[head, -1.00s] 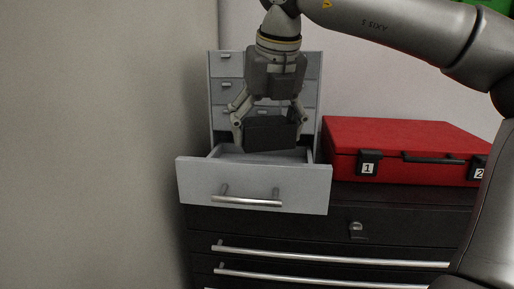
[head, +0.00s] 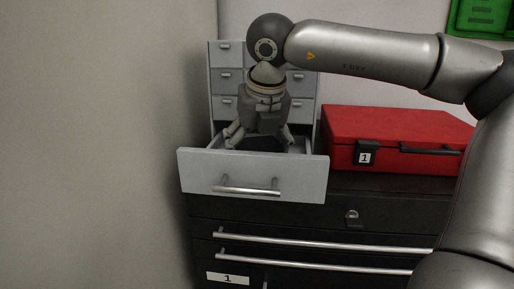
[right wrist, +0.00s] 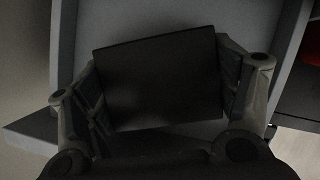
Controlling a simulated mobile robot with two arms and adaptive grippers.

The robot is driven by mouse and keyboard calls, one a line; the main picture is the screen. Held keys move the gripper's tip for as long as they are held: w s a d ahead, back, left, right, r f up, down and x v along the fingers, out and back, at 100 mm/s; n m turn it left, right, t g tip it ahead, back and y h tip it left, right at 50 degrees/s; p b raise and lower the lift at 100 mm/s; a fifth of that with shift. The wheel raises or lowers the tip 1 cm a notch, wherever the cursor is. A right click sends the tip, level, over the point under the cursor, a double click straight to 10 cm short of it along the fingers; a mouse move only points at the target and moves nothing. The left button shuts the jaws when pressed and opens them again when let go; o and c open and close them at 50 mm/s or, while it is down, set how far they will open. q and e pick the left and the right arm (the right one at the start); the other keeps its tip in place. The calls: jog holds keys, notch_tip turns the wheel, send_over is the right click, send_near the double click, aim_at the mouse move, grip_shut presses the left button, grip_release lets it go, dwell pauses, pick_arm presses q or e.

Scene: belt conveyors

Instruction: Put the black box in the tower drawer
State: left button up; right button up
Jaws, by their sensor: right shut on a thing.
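The grey drawer tower (head: 225,78) stands on a dark cabinet, and its wide bottom drawer (head: 253,173) is pulled open toward me. My right gripper (head: 259,143) reaches down into the open drawer, with its fingertips hidden behind the drawer front in the head view. In the right wrist view my right gripper (right wrist: 165,90) is shut on the black box (right wrist: 158,75), with a finger on each side. The box lies slightly tilted in the picture over the grey drawer. Whether it touches the drawer bottom I cannot tell. The left gripper is not in view.
A red case (head: 395,135) stands right of the tower on the dark cabinet (head: 300,215), which has long bar handles. A grey wall (head: 110,140) is close on the left. A green thing (head: 482,18) is at the top right.

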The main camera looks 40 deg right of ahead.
jog(key=o, duration=1.1)
jog(key=shift+f, duration=0.15)
jog(key=shift+o, duration=0.2)
jog(key=b+v, duration=0.1)
jog(key=v, duration=1.1)
jog(key=shift+b, duration=0.4)
